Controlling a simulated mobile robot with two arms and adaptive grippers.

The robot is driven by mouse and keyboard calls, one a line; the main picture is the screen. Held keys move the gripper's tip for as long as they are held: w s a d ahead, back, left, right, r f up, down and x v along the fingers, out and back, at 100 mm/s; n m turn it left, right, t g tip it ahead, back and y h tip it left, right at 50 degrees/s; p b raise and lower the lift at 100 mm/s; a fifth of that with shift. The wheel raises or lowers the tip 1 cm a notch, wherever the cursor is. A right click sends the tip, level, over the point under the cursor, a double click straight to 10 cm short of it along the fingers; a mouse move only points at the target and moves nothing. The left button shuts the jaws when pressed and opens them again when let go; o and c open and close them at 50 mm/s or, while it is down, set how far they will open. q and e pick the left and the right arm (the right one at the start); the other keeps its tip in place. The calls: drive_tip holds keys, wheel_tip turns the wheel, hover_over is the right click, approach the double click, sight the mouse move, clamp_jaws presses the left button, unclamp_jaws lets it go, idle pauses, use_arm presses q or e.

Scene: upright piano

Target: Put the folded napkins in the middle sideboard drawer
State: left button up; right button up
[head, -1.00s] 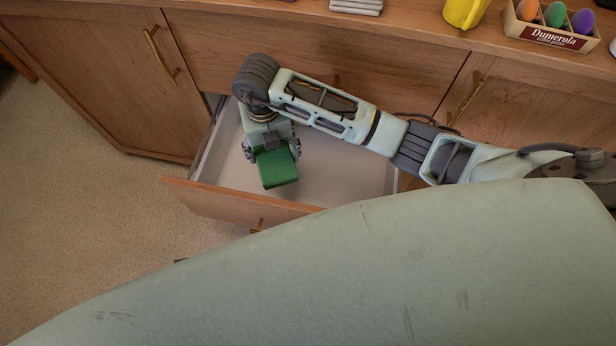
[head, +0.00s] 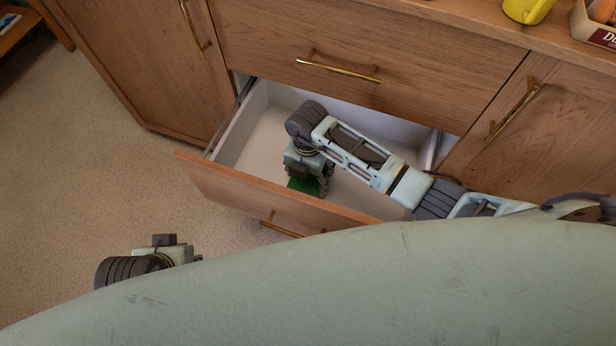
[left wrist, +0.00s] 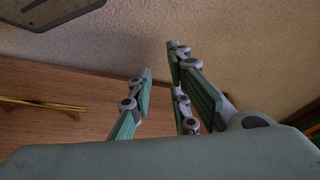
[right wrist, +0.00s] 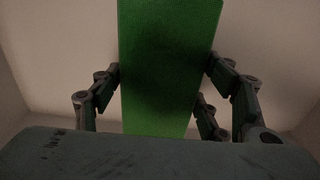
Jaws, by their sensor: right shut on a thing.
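The open sideboard drawer (head: 230,192) has a wooden front and a pale, bare-looking interior, and sits below a closed drawer front. My right gripper (head: 308,187) reaches down inside it, shut on the green folded napkins (head: 301,187). In the right wrist view the napkins (right wrist: 168,60) are a flat green slab between the fingers, with pale drawer walls around. I cannot tell whether they touch the drawer floor. My left gripper (left wrist: 158,62) is open and empty, outside the drawer near its wooden front; in the head view only its wrist shows, its fingers hidden.
A closed drawer (head: 340,70) with a brass handle is above the open one. Closed cabinet doors stand left (head: 140,60) and right (head: 550,130). A yellow mug (head: 525,10) and a labelled box (head: 594,28) are on the sideboard top. Carpet (head: 60,180) at the left is clear.

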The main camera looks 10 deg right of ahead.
sight(308, 175)
use_arm(q)
drive_tip(key=shift+s+r, duration=0.2)
drive_tip(key=shift+r, duration=0.45)
use_arm(e)
drive_tip(key=shift+f, duration=0.65)
drive_tip(key=shift+f, duration=0.15)
drive_tip(key=o, duration=1.2)
use_arm(q)
drive_tip(key=shift+f, duration=0.1)
use_arm(e)
drive_tip(key=shift+o, duration=0.2)
drive_tip(key=shift+r, duration=0.35)
use_arm(q)
drive_tip(key=s+p+x, duration=0.1)
drive_tip(key=p+x, duration=0.2)
drive_tip(key=x, duration=0.8)
drive_tip(key=shift+s+f, duration=0.25)
drive_tip(key=shift+s, duration=0.15)
use_arm(e)
wheel_tip(308, 175, up, 12)
drive_tip(key=shift+f, duration=0.15)
use_arm(q)
drive_tip(key=shift+d, duration=0.1)
